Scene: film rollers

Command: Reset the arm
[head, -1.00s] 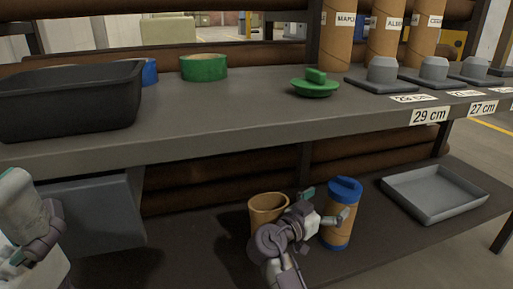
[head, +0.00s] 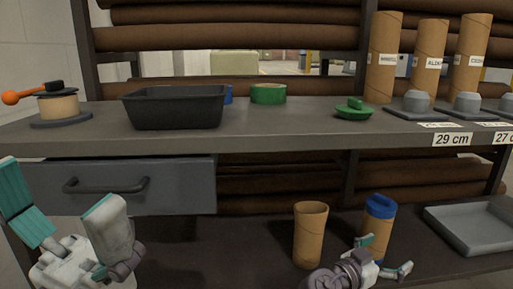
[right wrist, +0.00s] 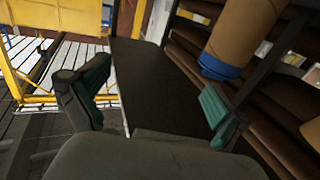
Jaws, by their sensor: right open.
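My right gripper (head: 385,258) is low over the lower shelf in the head view. Its fingers are spread and nothing is between them, as the right wrist view (right wrist: 155,95) also shows. The cardboard tube with a blue cap (head: 376,238) stands upright just behind it; its lower part is hidden by the gripper. The tube's blue-rimmed end (right wrist: 243,38) shows beyond one finger in the right wrist view. An open cardboard tube (head: 309,236) stands to the left of the gripper.
A grey tray (head: 470,213) lies at the right of the lower shelf. Above, the upper shelf (head: 290,133) holds a black bin (head: 130,117), a green ring (head: 268,100), a green lid (head: 354,113) and several upright tubes. A grey drawer (head: 190,188) hangs under it, left.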

